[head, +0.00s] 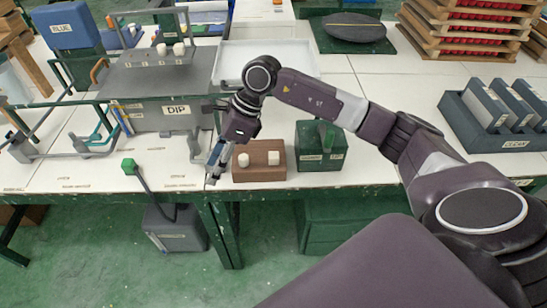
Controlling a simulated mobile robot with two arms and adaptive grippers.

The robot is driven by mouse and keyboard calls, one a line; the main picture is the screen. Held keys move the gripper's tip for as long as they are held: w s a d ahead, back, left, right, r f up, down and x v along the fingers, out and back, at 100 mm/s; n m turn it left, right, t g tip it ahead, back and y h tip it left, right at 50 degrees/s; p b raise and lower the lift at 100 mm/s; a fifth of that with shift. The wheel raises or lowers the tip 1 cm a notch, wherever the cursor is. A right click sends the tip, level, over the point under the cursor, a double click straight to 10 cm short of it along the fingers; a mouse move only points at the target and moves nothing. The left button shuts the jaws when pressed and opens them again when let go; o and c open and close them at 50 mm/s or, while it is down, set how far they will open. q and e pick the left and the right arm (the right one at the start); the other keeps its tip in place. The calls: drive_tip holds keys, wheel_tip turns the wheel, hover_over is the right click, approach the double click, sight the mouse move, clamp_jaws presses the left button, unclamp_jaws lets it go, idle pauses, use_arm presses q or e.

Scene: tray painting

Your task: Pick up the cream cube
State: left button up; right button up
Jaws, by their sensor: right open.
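Two small cream cubes sit apart on a brown block near the table's front edge: a left cube (243,160) and a right cube (273,158). Two more pale cubes (179,48) sit on the rack over the grey box marked DIP. My right gripper (215,168) is open, with its fingers pointing down at the left end of the brown block (258,174). It is just left of the left cube and I see nothing held in it. Whether it touches the block is unclear. My left gripper is not in view.
A green box (320,163) stands close right of the brown block. The DIP station (172,112) is behind and left of my gripper. A pale tray (290,52) lies behind my arm. The white table is fairly clear right of centre.

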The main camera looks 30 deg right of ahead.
sight(274, 154)
drive_tip(key=d+h, duration=0.2)
drive_tip(key=d, duration=0.3)
drive_tip(key=d+h, duration=0.2)
drive_tip(key=d, duration=0.4)
drive_tip(key=d+r+g+h, duration=0.1)
drive_tip(key=d+h, duration=0.1)
drive_tip(key=d, duration=0.4)
drive_tip(key=shift+d+r+m, duration=0.1)
drive_tip(key=shift+m, duration=0.2)
drive_tip(key=shift+s+d, duration=0.1)
drive_tip(key=shift+d, duration=0.25)
drive_tip(key=f, duration=0.2)
drive_tip(key=f+p, duration=0.1)
drive_tip(key=f, duration=0.2)
drive_tip(key=f+p, duration=0.1)
drive_tip(key=f, duration=0.1)
drive_tip(key=shift+a+f, duration=0.35)
drive_tip(key=c, duration=1)
drive_tip(key=shift+r, duration=0.15)
